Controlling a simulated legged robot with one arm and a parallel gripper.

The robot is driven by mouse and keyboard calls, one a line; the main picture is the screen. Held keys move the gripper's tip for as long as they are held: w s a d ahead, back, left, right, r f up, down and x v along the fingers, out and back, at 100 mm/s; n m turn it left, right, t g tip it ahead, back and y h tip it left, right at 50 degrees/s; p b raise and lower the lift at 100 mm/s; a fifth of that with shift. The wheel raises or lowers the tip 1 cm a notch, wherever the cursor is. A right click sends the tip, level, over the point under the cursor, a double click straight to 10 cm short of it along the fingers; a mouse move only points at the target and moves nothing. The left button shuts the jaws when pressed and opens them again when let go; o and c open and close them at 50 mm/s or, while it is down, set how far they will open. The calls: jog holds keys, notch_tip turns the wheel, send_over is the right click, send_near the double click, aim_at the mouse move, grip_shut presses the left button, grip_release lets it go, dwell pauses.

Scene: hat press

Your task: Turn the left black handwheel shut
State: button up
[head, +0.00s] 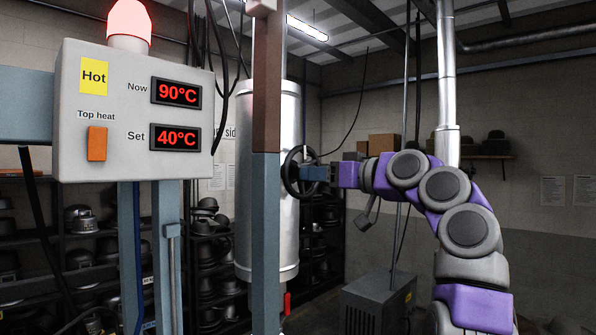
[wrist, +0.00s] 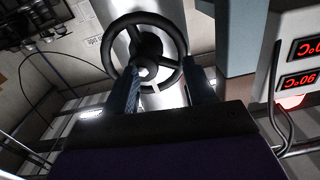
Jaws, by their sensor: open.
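The black handwheel (head: 288,172) is mounted on the silver cylinder, partly behind the post in the head view. In the wrist view its spoked face (wrist: 147,45) fills the upper middle. My gripper (head: 306,173) reaches the wheel from the right in the head view. In the wrist view my gripper (wrist: 165,72) is open, with one blue-grey finger over the wheel's lower left rim and the other by its lower right. Part of the rim shows between the fingers. I cannot tell whether they touch it. No second black handwheel is visible.
A brown and blue-grey post (head: 266,220) stands in front of the silver cylinder (head: 288,240). A control box (head: 135,110) at left reads Now 90°C, Set 40°C, under a lit red lamp (head: 129,18). A red handle (head: 287,303) hangs below the cylinder. A grey cabinet (head: 378,305) stands behind.

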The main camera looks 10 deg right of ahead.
jog(key=w, duration=0.2)
jog(key=w+a+p, duration=0.1)
jog(key=w, duration=0.1)
jog(key=w+a+p, duration=0.1)
jog(key=w, duration=0.1)
jog(key=shift+w+a+f, duration=0.15)
jog(key=shift+w+a, duration=0.05)
jog(key=shift+s, duration=0.15)
jog(key=shift+s+d+r, duration=0.2)
jog(key=shift+d, duration=0.6)
jog(key=c, duration=0.4)
jog(key=shift+a, duration=0.2)
jog(key=c, duration=0.4)
